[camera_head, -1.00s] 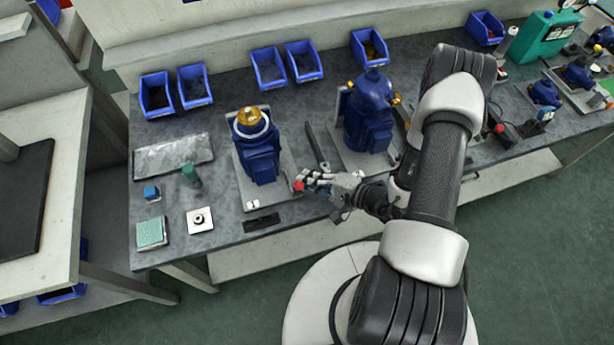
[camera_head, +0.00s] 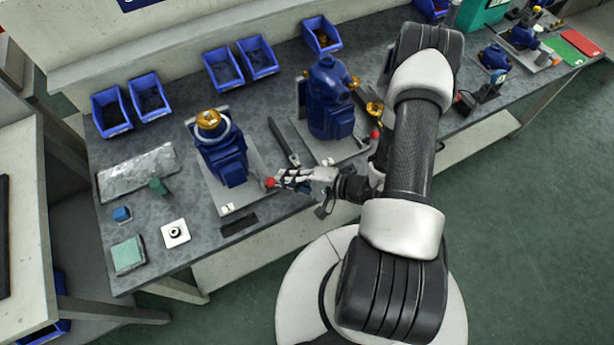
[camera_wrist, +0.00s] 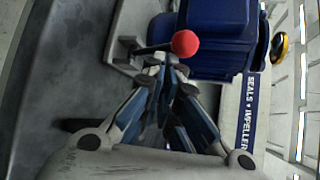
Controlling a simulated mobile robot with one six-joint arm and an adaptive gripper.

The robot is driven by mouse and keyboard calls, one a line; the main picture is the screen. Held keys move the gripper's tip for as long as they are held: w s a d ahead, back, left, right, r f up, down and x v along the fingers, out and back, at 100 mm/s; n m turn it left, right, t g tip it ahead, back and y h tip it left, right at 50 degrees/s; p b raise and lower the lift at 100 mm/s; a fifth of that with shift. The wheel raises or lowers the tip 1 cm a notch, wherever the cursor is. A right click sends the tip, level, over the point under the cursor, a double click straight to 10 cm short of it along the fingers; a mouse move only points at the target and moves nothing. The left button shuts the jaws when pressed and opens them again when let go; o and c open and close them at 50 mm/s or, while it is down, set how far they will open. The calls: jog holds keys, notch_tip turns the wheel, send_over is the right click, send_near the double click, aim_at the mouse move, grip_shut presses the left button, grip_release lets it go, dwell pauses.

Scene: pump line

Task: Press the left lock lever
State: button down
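The left lock lever is a dark rod with a red ball knob (camera_head: 270,183), at the front right corner of the left pump's pale plate. The left blue pump (camera_head: 228,160) has a brass top and a white ring. My gripper (camera_head: 281,180) is right beside the red knob in the head view. In the wrist view, my gripper's fingertips (camera_wrist: 166,64) come together just below the red knob (camera_wrist: 185,43), with nothing seen between them. I cannot tell whether they touch the knob or lever. A second red knob (camera_head: 375,134) is by the right blue pump (camera_head: 331,105).
A dark bar (camera_head: 284,143) lies between the two pumps. Blue bins (camera_head: 112,111) line the back of the bench. A white square plate (camera_head: 175,233), a green block (camera_head: 128,255) and a grey tray (camera_head: 137,172) lie left of the left pump.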

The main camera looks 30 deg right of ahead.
jog(key=v, duration=1)
jog(key=shift+w+d, duration=0.15)
jog(key=shift+w, duration=0.15)
jog(key=shift+r, duration=0.15)
jog(key=s+a+r+n+g+h, duration=0.15)
jog(key=a+r+n+g, duration=0.3)
jog(key=r, duration=0.45)
jog(key=s+a+r+n+g, duration=0.2)
jog(key=a+r+n+g, duration=0.3)
jog(key=r, duration=0.3)
jog(key=s+r+n+t+h, duration=0.1)
jog(key=s+r+h, duration=0.1)
jog(key=r+h, duration=0.2)
jog(key=s+d+r+n+t+h, duration=0.1)
jog(key=s+r+n+t+h, duration=0.1)
jog(key=r, duration=0.7)
jog(key=shift+s+d+r+h, duration=0.25)
jog(key=shift+s+h, duration=0.25)
jog(key=shift+h, duration=0.65)
jog(key=shift+t, duration=0.25)
